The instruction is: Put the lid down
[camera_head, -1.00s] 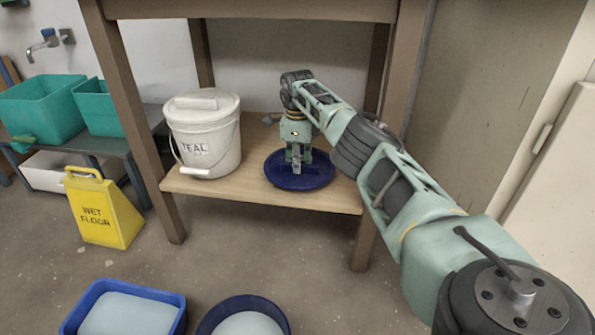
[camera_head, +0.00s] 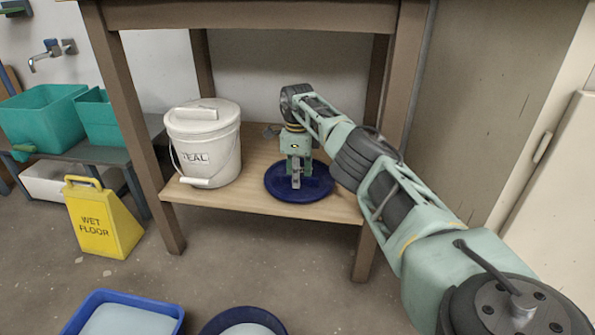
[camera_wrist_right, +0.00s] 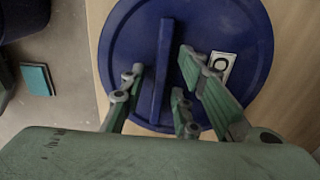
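A round dark blue lid (camera_head: 318,188) with a raised bar handle lies flat on the low wooden shelf, right of a white bucket. In the right wrist view the lid (camera_wrist_right: 225,30) fills the middle, with a small black-and-white label near its right side. My right gripper (camera_head: 296,183) points down over the lid's middle. In the right wrist view its fingers (camera_wrist_right: 162,65) stand on both sides of the bar handle, with gaps between them and the bar. It looks open. My left gripper is not in view.
The lidded white bucket (camera_head: 205,155), marked TEAL, stands on the shelf (camera_head: 245,203). Table legs frame the shelf left and right. A yellow wet floor sign (camera_head: 100,220), a blue tub (camera_head: 125,318) and a round navy tub (camera_head: 243,318) stand on the floor. Teal bins (camera_head: 42,118) are at left.

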